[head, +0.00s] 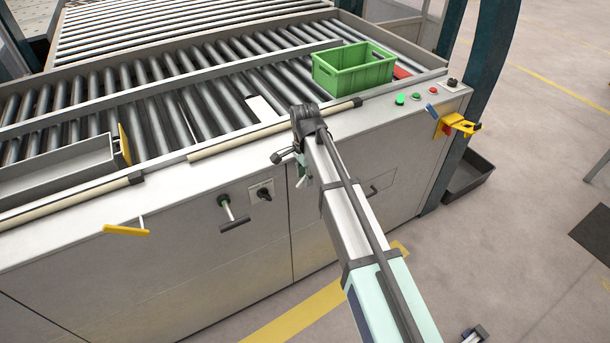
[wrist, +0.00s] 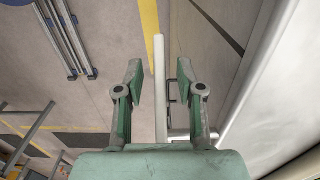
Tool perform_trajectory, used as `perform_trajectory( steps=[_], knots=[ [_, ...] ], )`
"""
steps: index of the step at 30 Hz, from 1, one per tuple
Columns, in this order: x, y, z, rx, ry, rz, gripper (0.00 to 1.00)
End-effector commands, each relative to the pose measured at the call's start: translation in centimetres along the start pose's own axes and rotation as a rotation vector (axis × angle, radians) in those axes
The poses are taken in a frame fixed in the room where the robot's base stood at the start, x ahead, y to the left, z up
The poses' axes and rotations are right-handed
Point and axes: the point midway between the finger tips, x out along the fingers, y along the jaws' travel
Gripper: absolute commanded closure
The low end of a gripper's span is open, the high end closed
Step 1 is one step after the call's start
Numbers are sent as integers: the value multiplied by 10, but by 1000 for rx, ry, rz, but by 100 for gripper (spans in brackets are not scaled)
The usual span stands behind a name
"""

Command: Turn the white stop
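In the wrist view a long white bar (wrist: 160,85), which looks like the white stop, runs between the fingers of my gripper (wrist: 160,80). The fingers are apart, with gaps beside the bar; I see no clear contact. In the head view my gripper (head: 296,162) is at the machine's front face, just below the top edge, and my arm hides most of what is there. A flat white plate (head: 265,107) lies on the rollers behind it; I cannot tell whether it belongs to the stop.
A green crate (head: 353,68) stands on the rollers at the right. Buttons (head: 416,96) and a yellow bracket (head: 458,124) are at the right. The floor in front is open.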

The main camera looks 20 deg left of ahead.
Motion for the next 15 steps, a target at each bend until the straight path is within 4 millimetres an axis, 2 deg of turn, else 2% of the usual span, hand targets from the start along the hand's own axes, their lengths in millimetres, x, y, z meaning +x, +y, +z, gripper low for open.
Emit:
perform_trajectory(
  steps=[5, 13, 15],
  knots=[
    [8, 0, 0, 0, 0, 0, 62],
    [9, 0, 0, 0, 0, 0, 62],
    [9, 0, 0, 0, 0, 0, 87]
  ],
)
